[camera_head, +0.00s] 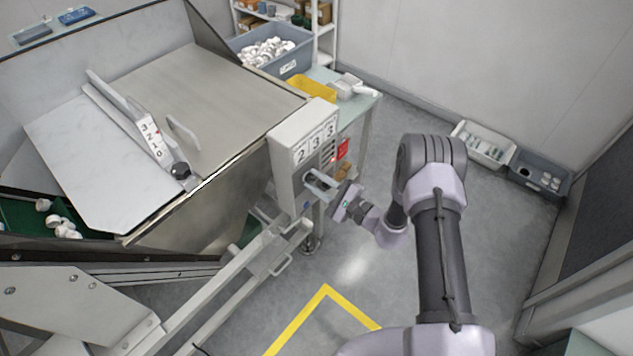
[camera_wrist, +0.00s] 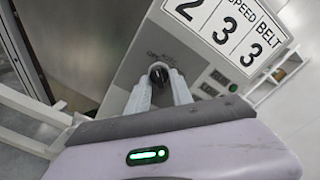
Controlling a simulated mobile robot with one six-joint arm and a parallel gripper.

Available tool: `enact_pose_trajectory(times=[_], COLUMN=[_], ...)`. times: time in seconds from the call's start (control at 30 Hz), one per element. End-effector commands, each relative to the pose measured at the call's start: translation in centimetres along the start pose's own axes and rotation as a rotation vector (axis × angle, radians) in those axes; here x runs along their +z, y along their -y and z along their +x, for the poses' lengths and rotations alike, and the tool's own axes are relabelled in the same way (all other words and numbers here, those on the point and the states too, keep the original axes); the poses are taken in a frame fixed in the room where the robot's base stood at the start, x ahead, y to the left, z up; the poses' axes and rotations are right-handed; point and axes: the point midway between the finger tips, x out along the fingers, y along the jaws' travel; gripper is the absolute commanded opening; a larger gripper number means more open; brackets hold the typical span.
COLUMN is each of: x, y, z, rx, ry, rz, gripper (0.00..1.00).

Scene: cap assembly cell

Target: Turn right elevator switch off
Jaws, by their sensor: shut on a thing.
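The switch is a small black knob (camera_wrist: 158,74) on the face of a grey control box (camera_head: 291,133), under labels with the digits 2, 3, 3. My gripper (camera_head: 313,180) reaches the box's lower face from the right. In the wrist view my gripper's two pale fingers (camera_wrist: 159,86) are shut on the black knob, one on each side. Small print lies beside the knob, too blurred to read fully. In the head view the knob is mostly hidden by the fingers.
Small displays (camera_wrist: 214,82) sit to the right of the knob. A metal hopper (camera_head: 190,100) stands left of the box, and a pale rail (camera_head: 245,270) runs below it. A table (camera_head: 362,105) with a yellow tray (camera_head: 312,89) stands behind.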

Motion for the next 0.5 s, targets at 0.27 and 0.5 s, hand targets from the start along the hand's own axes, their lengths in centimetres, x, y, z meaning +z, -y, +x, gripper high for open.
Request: enact_pose_trajectory(times=[0.27, 0.5], x=[-0.02, -0.01], y=[-0.06, -0.03], z=[-0.04, -0.02], rx=[0.001, 0.0], ry=[-0.001, -0.001], rz=[0.0, 0.001], gripper=[0.0, 0.48])
